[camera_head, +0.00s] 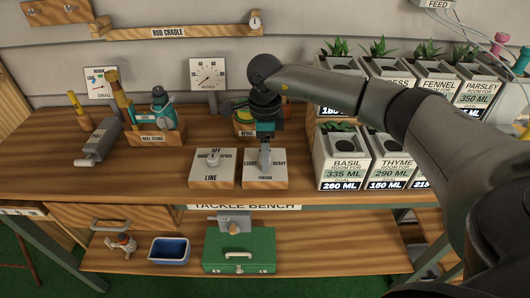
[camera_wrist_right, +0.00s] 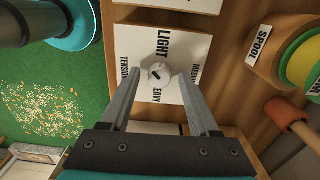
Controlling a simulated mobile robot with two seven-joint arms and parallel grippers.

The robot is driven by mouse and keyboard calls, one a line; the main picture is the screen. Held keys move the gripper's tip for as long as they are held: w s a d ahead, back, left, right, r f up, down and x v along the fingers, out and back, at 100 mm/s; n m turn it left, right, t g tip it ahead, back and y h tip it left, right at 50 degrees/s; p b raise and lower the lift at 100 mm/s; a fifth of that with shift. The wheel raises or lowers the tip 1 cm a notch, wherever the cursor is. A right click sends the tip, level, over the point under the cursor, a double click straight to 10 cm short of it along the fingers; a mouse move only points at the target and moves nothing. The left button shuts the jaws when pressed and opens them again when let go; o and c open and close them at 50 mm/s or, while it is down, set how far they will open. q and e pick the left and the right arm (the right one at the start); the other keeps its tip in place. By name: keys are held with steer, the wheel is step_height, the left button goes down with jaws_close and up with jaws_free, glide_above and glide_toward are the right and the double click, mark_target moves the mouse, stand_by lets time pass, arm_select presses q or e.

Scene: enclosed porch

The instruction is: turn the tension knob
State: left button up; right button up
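The tension knob (camera_wrist_right: 159,73) is a small pale round knob with a dark mark on its face. It sits on a white plate (camera_wrist_right: 142,43) lettered LIGHT, MEDIUM, TENSION and a partly covered word ending in EAVY. My right gripper (camera_wrist_right: 160,76) is open, with one finger on each side of the knob in the wrist view. Narrow gaps show between fingers and knob; whether either touches is hard to tell. In the head view my right gripper (camera_head: 265,160) points down over the tension block (camera_head: 278,182) and hides the knob. My left gripper is not in view.
A similar block with a line knob (camera_head: 212,160) stands just left of the tension block. Labelled planters (camera_head: 340,172) stand close on the right. A spool holder (camera_head: 243,125) is behind, and a reel stand (camera_head: 157,137) is further left. The front bench edge is clear.

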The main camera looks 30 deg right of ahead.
step_height(320, 180, up, 15)
steer(key=p, duration=0.1)
steer(key=shift+r, duration=0.15)
stand_by(0.4)
stand_by(0.4)
